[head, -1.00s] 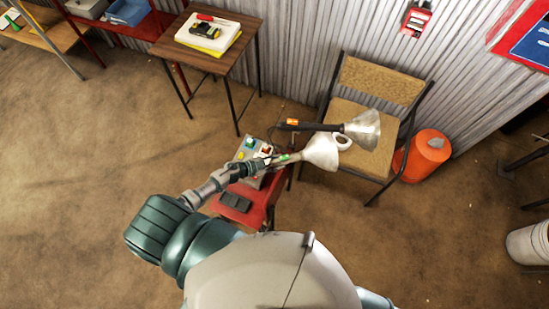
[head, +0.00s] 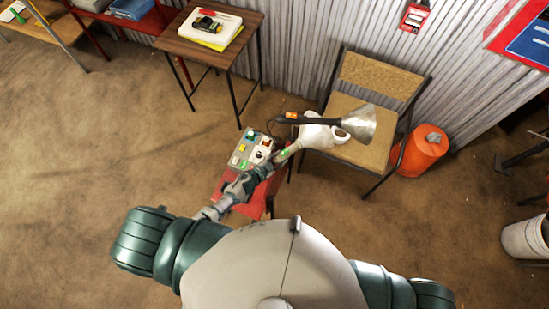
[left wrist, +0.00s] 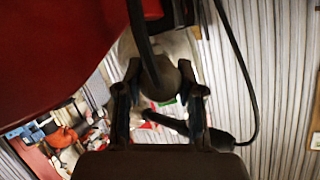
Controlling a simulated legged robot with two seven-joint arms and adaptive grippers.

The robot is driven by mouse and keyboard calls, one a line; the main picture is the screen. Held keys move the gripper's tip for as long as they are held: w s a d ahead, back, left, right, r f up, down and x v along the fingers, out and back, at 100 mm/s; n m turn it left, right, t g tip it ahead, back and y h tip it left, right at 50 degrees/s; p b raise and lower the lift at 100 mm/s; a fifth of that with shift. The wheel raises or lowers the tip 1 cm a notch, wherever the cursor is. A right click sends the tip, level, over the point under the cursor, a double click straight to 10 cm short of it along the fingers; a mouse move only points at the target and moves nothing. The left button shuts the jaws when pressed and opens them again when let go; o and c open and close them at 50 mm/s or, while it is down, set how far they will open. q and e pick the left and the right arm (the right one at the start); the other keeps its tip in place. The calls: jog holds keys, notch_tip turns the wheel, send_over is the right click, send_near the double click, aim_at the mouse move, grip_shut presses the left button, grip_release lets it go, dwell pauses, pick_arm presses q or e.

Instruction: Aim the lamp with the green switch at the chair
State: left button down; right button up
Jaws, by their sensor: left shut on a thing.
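The lamp with the green switch (head: 284,153) has a pale shade (head: 314,136) pointing up and right toward the chair (head: 345,108). The other lamp's dark handle partly covers the shade. My left gripper (head: 266,169) is shut on this lamp at its lower-left end. In the left wrist view, my left gripper (left wrist: 161,97) has a dark rounded part between its fingers. The second lamp has an orange switch (head: 291,116) and a metal shade (head: 359,122) over the chair seat. My right gripper is out of view.
An orange container (head: 425,153) stands right of the chair. Open floor lies left.

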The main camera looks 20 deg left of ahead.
pick_arm(q)
jog(key=shift+w+d+r, duration=0.25)
jog(key=shift+d+r, duration=0.05)
jog(key=shift+r, duration=0.15)
jog(key=c, duration=1)
grip_release()
jog(key=shift+o, duration=1.4)
jog(key=shift+f, duration=0.2)
jog(key=v, duration=1.2)
jog(key=shift+f, duration=0.1)
